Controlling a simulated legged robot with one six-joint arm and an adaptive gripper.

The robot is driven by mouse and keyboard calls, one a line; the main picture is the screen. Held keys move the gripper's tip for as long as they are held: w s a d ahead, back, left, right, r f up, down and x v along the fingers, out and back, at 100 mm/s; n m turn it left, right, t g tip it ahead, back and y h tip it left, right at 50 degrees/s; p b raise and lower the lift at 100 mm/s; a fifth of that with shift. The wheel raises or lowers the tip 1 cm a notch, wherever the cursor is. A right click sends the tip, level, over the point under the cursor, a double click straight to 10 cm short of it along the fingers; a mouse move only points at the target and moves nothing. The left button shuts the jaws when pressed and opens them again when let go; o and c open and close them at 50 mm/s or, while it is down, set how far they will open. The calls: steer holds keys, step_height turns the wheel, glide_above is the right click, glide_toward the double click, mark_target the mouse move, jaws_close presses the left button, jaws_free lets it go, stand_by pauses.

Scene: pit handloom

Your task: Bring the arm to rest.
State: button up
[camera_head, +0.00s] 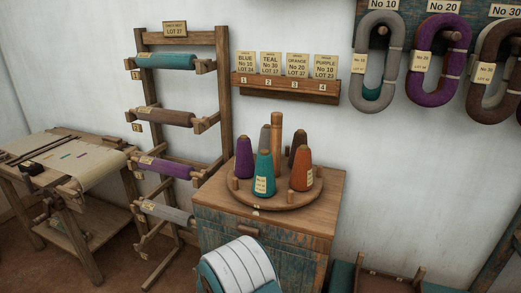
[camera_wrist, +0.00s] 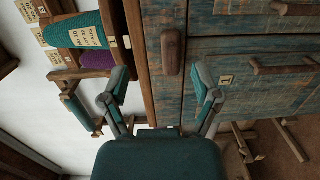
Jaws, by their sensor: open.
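My gripper (camera_wrist: 160,84) shows in the wrist view with its two fingers spread wide apart. Nothing is between the fingers. Behind them is the front of a worn blue wooden cabinet (camera_wrist: 235,110), which appears turned on its side, with a drawer handle (camera_wrist: 172,52) beyond the gap. The cabinet also shows in the head view (camera_head: 290,238). The gripper fingers are not visible in the head view. I cannot tell how far the fingers are from the cabinet.
A round wooden turntable (camera_head: 262,201) on the cabinet holds several yarn cones, including a teal cone (camera_head: 264,172) and an orange cone (camera_head: 302,168). A roll rack (camera_head: 225,90) and a loom table (camera_head: 75,160) stand left. Yarn hanks (camera_head: 433,78) hang on the right wall.

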steer(key=s+d+r+m+g+h, duration=0.2)
steer(key=s+d+r+m+g, duration=0.3)
steer(key=d+r, duration=0.5)
steer(key=s+d+r+m+g+h, duration=0.1)
steer(key=s+d+r+m+g, duration=0.3)
steer(key=s+d+r+g, duration=0.5)
steer(key=s+d+r+m+t+y, duration=0.1)
steer(key=s+r+m+y, duration=0.1)
steer(key=s+y, duration=0.3)
steer(key=s+d+r+m+t+y, duration=0.1)
steer(key=s+r+y, duration=0.3)
steer(key=s, duration=1)
steer(key=shift+s+d+r+m+t+y, duration=0.2)
steer(key=shift+s+d+m+t+y, duration=0.15)
steer(key=shift+t+y, duration=0.4)
